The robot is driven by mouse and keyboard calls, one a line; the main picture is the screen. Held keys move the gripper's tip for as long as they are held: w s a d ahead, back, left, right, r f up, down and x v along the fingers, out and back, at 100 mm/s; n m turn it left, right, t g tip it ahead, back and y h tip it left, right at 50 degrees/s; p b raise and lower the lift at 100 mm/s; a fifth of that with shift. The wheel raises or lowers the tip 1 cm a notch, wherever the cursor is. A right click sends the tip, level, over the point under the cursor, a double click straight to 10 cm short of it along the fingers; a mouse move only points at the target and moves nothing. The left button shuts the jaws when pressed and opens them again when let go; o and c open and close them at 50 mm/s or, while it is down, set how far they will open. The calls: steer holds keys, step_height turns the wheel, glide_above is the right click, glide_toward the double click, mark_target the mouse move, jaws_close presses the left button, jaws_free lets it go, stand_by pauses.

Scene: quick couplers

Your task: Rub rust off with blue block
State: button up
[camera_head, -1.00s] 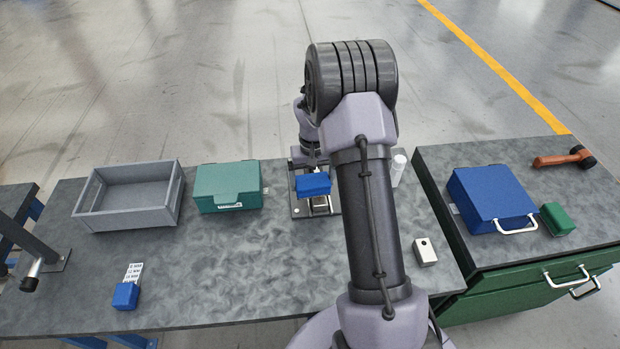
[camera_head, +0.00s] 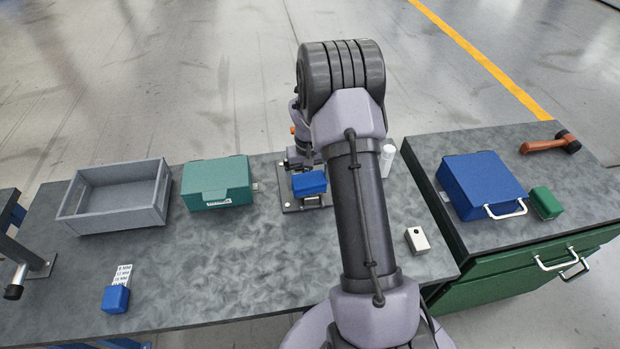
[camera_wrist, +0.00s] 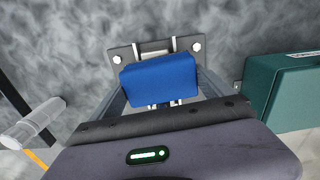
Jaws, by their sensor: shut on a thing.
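My gripper (camera_wrist: 160,88) is shut on a blue block (camera_wrist: 160,78), with a finger at each side of it. In the head view the held block (camera_head: 310,183) is over a small grey metal plate (camera_head: 291,206) on the bench. In the wrist view the plate (camera_wrist: 123,55) shows beyond the block, with a bolt head at each corner in sight and light metal bars across its middle. The block covers much of the plate. I cannot tell whether they touch, and I see no clear rust. My arm hides part of this in the head view.
A teal box (camera_head: 216,184) and an open grey bin (camera_head: 118,196) stand left of the plate. Another blue block (camera_head: 115,299) sits by a white label at front left. A white cylinder (camera_head: 387,160) and a pale block (camera_head: 417,240) are on the right. The front middle bench is clear.

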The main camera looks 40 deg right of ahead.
mark_target(302, 179)
steer(key=shift+w+a, duration=0.25)
steer(key=shift+a, duration=0.3)
steer(key=r+p, duration=0.2)
steer(key=r, duration=0.1)
steer(key=r+p, duration=0.1)
steer(key=r, duration=0.1)
steer(key=shift+w+a, duration=0.2)
steer(key=shift+a, duration=0.1)
steer(key=shift+r+p, duration=1)
steer(key=shift+r, duration=0.6)
